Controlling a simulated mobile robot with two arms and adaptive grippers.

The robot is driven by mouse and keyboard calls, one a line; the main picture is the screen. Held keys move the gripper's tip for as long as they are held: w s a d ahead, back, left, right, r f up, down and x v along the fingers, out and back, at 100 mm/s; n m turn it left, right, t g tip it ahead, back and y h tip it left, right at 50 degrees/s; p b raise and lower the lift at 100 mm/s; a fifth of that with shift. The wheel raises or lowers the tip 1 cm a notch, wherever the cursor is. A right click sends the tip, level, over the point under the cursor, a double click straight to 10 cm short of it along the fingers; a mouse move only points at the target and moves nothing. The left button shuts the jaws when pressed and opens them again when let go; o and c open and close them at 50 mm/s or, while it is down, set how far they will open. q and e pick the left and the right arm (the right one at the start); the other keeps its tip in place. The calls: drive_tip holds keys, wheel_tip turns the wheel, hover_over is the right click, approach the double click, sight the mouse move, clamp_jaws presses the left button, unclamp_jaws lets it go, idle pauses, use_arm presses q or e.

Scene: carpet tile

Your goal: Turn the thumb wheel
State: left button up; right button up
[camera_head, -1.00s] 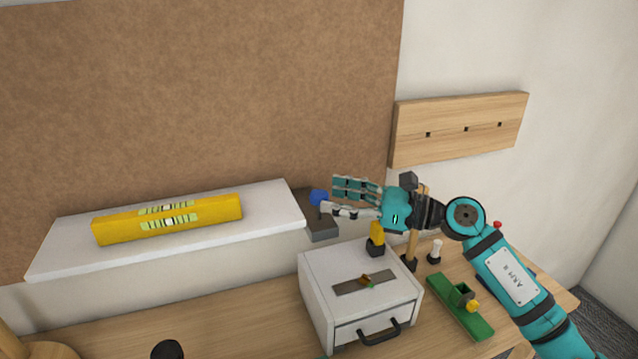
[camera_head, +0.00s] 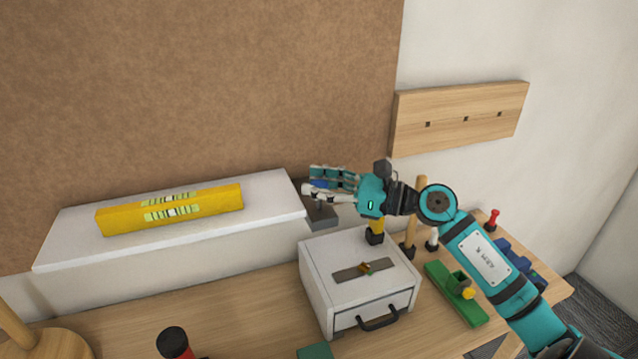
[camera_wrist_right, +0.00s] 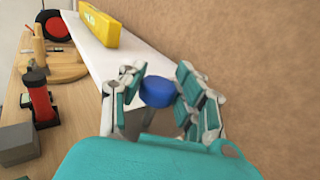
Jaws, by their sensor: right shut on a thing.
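The thumb wheel is a blue round knob (camera_wrist_right: 158,91) on a dark grey mount (camera_head: 322,216) at the right end of the white shelf. In the head view the knob (camera_head: 321,184) is mostly hidden by fingers. My right gripper (camera_head: 332,184) reaches in from the right and is shut on the knob. In the right wrist view the gripper (camera_wrist_right: 160,95) has its fingers on both sides of the blue knob. My left gripper is not in view.
A yellow level (camera_head: 170,209) lies on the white shelf (camera_head: 75,242). Below my right gripper stands a white drawer box (camera_head: 345,250) with a black handle. A green block (camera_head: 440,280) and a wooden rack (camera_head: 460,116) are to the right. A red-black tool (camera_head: 174,342) stands at the front.

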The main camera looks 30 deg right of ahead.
clamp_jaws()
drive_tip(key=shift+a+r+m+t+h+p, duration=0.15)
drive_tip(key=shift+m+t+h+p, duration=0.15)
drive_tip(key=shift+p, duration=0.5)
drive_tip(key=shift+w+m+h+p, duration=0.1)
drive_tip(key=shift+m+h+p, duration=0.2)
drive_tip(key=shift+h+p, duration=0.1)
drive_tip(key=shift+f, duration=0.25)
drive_tip(key=o, duration=0.6)
unclamp_jaws()
drive_tip(key=o, duration=0.4)
drive_tip(key=shift+s+d+r, duration=0.1)
drive_tip(key=shift+s+d, duration=0.1)
